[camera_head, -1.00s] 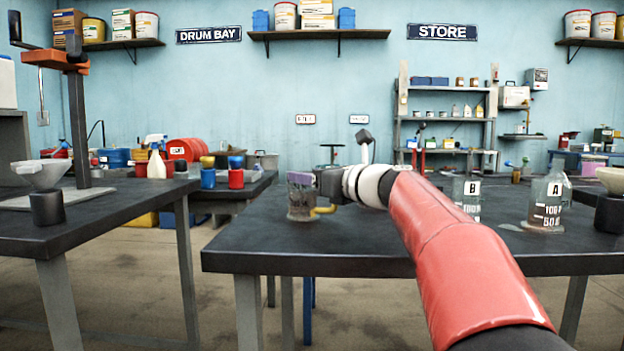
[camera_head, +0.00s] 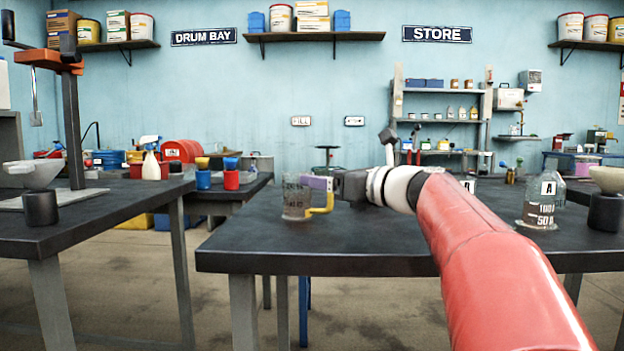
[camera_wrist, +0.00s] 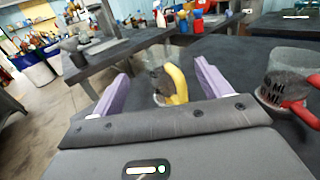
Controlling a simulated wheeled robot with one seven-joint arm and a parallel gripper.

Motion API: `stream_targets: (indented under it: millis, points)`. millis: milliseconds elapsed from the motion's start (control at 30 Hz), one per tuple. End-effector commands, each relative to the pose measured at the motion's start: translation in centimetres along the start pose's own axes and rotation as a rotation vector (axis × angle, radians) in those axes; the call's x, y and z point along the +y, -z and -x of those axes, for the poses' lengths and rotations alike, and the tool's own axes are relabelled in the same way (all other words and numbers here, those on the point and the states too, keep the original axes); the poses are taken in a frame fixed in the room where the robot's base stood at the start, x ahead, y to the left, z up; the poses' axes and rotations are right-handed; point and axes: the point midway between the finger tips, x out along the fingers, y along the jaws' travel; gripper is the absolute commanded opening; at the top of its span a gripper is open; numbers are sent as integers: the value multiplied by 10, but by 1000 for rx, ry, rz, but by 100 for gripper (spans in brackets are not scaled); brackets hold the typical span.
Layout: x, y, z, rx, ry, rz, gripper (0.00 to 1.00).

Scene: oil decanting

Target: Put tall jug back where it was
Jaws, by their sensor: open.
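A clear glass jug (camera_head: 296,203) with a yellow handle (camera_head: 325,205) stands upright near the left part of the middle dark table. My gripper (camera_head: 315,182) points left at it from its handle side, at about rim height. In the wrist view the purple fingers are wide apart and empty. The yellow handle (camera_wrist: 177,84) shows between them, with the jug (camera_wrist: 160,82) behind it. I see no finger touching it. A second jug (camera_wrist: 283,75) with a red handle is at the right of the wrist view. I cannot make it out in the head view.
The middle table (camera_head: 240,250) has bare room in front of the jug. A flask marked A (camera_head: 541,202) and a funnel on a dark stand (camera_head: 606,208) are at the right. My arm hides much of the table's right half. A gap separates the left bench (camera_head: 110,215).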

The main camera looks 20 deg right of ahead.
Motion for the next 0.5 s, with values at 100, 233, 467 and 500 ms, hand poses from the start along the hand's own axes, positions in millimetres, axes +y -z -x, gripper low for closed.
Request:
stream_targets:
  millis: [100, 233, 467, 500]
  points:
    - [0, 0, 26, -1, 3, 1, 77]
    - [0, 0, 46, 0, 1, 1, 77]
    - [0, 0, 60, 0, 0, 1, 77]
    - [0, 0, 60, 0, -1, 1, 77]
